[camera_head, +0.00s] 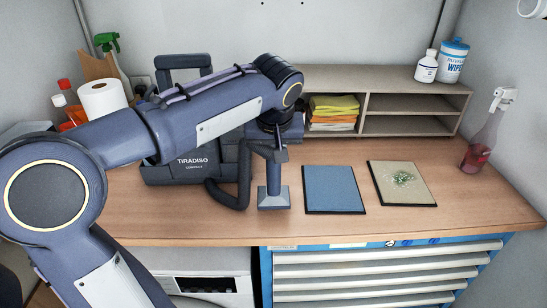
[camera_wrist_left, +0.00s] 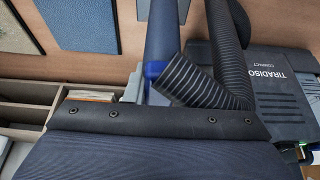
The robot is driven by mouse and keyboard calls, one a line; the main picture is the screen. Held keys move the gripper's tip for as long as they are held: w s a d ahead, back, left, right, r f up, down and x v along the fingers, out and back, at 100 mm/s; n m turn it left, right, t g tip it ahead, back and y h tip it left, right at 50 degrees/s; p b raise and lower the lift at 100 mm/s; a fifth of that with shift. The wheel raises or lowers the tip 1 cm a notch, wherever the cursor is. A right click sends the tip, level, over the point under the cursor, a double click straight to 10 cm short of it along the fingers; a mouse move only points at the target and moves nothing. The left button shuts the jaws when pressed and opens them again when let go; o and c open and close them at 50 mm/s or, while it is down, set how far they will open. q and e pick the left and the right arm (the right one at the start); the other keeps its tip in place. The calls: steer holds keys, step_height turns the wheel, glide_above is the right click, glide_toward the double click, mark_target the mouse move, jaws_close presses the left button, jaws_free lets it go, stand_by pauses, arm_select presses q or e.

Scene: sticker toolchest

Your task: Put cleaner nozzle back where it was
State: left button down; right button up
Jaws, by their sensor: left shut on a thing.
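The cleaner nozzle (camera_head: 273,196) is a blue-grey tube with a flared foot, upright at the middle of the bench, left of the blue pad. Its tube also shows in the left wrist view (camera_wrist_left: 163,35). I cannot tell whether its foot touches the bench. My left gripper (camera_head: 270,150) is shut on the upper part of the nozzle; its fingers are mostly hidden. The dark ribbed hose (camera_head: 240,185) runs from the nozzle's top end to the vacuum cleaner (camera_head: 190,172), marked TIRADISO COMPACT, just left. The hose also shows bent in the wrist view (camera_wrist_left: 190,80). My right gripper is not in view.
A blue pad (camera_head: 334,190) and a beige pad (camera_head: 418,190) with green bits lie to the right. A shelf (camera_head: 385,125) with folded cloths (camera_head: 333,113) stands behind. A spray bottle (camera_head: 481,140) stands far right. A paper roll (camera_head: 101,101) stands far left.

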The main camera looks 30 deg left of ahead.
arm_select(q)
steer(key=shift+f, duration=1.35)
steer(key=shift+f, duration=0.25)
steer(key=c, duration=1.2)
jaws_free()
steer(key=shift+r, duration=0.1)
steer(key=shift+s+d+r, duration=0.1)
steer(key=shift+r, duration=0.3)
steer(key=v, duration=1.2)
steer(key=s+d+f+m+h, duration=0.2)
steer(key=s+f+h, duration=0.1)
steer(key=s+f, duration=0.6)
steer(key=s+d+f+m+t+h, duration=0.1)
steer(key=s+d+f+m+h, duration=0.1)
steer(key=s+f, duration=0.7)
step_height(320, 180, down, 3)
steer(key=shift+s+d+f+t+h, duration=0.1)
steer(key=shift+s+d+t+h, duration=0.15)
steer(key=shift+d+h, duration=0.35)
